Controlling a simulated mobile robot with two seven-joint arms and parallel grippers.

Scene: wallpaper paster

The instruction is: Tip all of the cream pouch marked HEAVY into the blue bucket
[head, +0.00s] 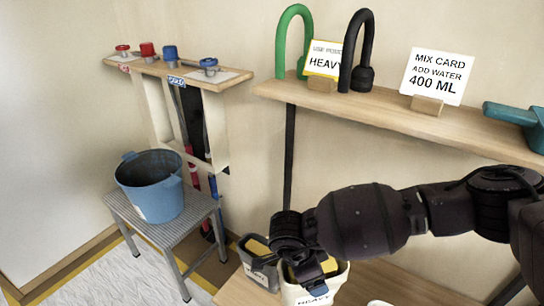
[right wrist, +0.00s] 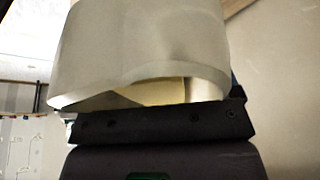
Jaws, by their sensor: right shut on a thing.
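The cream pouch (head: 338,281), its label partly reading HEAVY, stands on the low wooden surface at the bottom centre of the head view, its top open and yellowish inside. My right gripper (head: 318,271) is shut on the pouch's rim. In the right wrist view the pouch (right wrist: 140,45) fills the top above the dark gripper (right wrist: 155,122). The blue bucket (head: 147,190) stands upright on a grey metal step stool at the left, open at the top, well apart from the pouch. My left gripper is not in view.
A grey container (head: 258,271) stands just left of the pouch. A shelf (head: 400,118) above holds a HEAVY card (head: 325,60), green and black hooked things, a mix card (head: 437,77) reading 400 ML and a teal scoop. Valves sit on a ledge (head: 190,75) behind the bucket.

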